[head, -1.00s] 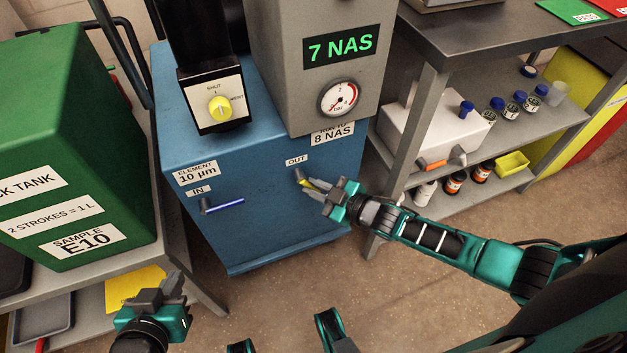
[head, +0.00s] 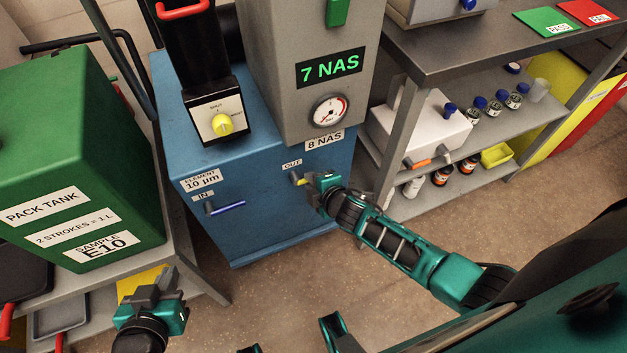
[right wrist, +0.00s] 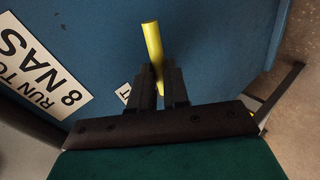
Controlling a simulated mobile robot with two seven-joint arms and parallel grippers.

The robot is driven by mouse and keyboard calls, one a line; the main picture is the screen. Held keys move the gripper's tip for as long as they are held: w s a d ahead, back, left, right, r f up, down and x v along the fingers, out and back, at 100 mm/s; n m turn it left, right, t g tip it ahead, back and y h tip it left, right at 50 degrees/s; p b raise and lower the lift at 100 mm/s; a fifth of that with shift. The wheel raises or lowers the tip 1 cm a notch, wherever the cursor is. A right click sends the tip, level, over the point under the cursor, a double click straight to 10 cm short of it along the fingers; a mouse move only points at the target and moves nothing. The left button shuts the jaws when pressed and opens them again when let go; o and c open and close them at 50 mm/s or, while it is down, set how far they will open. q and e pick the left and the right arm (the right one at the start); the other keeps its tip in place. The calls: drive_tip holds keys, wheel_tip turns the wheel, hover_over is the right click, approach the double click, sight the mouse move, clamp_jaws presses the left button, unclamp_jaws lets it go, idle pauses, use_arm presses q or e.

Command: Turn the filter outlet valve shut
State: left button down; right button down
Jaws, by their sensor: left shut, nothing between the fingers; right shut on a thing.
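The filter outlet valve is a yellow lever (head: 298,181) under the OUT label (head: 291,165) on the front of the blue filter cabinet (head: 265,220). My right gripper (head: 309,184) is shut on this lever, and its body hides much of it in the head view. In the right wrist view the yellow lever (right wrist: 152,42) runs between the two dark fingers (right wrist: 161,88) and sticks out past their tips. My left gripper (head: 163,284) is shut and empty at the lower left, in front of the shelf beside the green tank.
A blue inlet lever (head: 228,209) sits left of the outlet valve. The green pack tank (head: 70,165) stands left and a grey shelf unit (head: 530,140) right. Open floor lies in front.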

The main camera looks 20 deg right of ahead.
use_arm(q)
drive_tip(key=shift+f, duration=0.1)
use_arm(e)
drive_tip(key=shift+r+n+h, duration=0.2)
drive_tip(key=shift+n+h, duration=0.3)
drive_tip(key=shift+h, duration=0.1)
use_arm(q)
drive_tip(key=shift+w, duration=0.1)
use_arm(e)
drive_tip(key=c, duration=1.1)
unclamp_jaws()
drive_tip(key=shift+a+r, duration=0.1)
use_arm(q)
drive_tip(key=r+p, duration=0.1)
drive_tip(key=p, duration=0.1)
drive_tip(key=s+a+r+p, duration=0.1)
drive_tip(key=p, duration=0.1)
drive_tip(key=shift+a+y, duration=0.25)
drive_tip(key=shift+y, duration=0.05)
use_arm(e)
drive_tip(key=v, duration=1.3)
use_arm(q)
drive_tip(key=shift+d, duration=0.15)
